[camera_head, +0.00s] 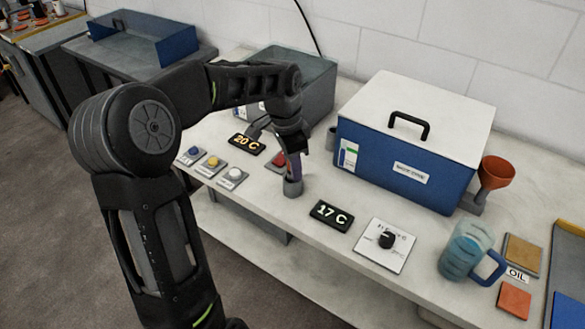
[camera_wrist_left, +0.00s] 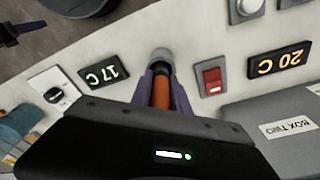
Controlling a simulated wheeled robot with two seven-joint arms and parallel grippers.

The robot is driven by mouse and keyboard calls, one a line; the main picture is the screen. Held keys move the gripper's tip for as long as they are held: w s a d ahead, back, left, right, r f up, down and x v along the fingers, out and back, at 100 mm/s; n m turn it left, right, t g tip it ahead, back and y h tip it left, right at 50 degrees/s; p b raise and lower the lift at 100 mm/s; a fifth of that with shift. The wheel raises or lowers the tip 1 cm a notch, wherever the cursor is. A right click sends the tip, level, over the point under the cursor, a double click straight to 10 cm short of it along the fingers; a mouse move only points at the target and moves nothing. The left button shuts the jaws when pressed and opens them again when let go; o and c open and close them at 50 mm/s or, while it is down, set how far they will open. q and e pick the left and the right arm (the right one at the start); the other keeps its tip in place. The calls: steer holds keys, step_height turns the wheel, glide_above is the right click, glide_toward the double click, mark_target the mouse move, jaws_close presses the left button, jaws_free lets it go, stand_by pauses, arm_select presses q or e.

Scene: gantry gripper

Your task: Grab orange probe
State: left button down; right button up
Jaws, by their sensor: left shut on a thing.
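The orange probe (camera_wrist_left: 161,94) stands in a small grey cylindrical holder (camera_head: 292,187) on the white bench. My left gripper (camera_head: 292,170) is above this holder and shut on the probe. In the left wrist view the two purple-grey fingers of my left gripper (camera_wrist_left: 161,88) lie on either side of the orange shaft. The probe's lower end meets the grey holder (camera_wrist_left: 161,57). In the head view the fingers hide most of the probe. My right gripper is not in view.
A blue box with a white lid (camera_head: 410,140) stands right of the holder. A red switch (camera_head: 277,159), a 17 C display (camera_head: 331,215) and a 20 C display (camera_head: 247,144) are close by. A dial plate (camera_head: 400,252) and a blue jug (camera_head: 464,252) are farther right.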

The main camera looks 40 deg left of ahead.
arm_select(q)
step_height(320, 180, up, 10)
steer(key=shift+r, duration=0.1)
stand_by(0.4)
stand_by(0.5)
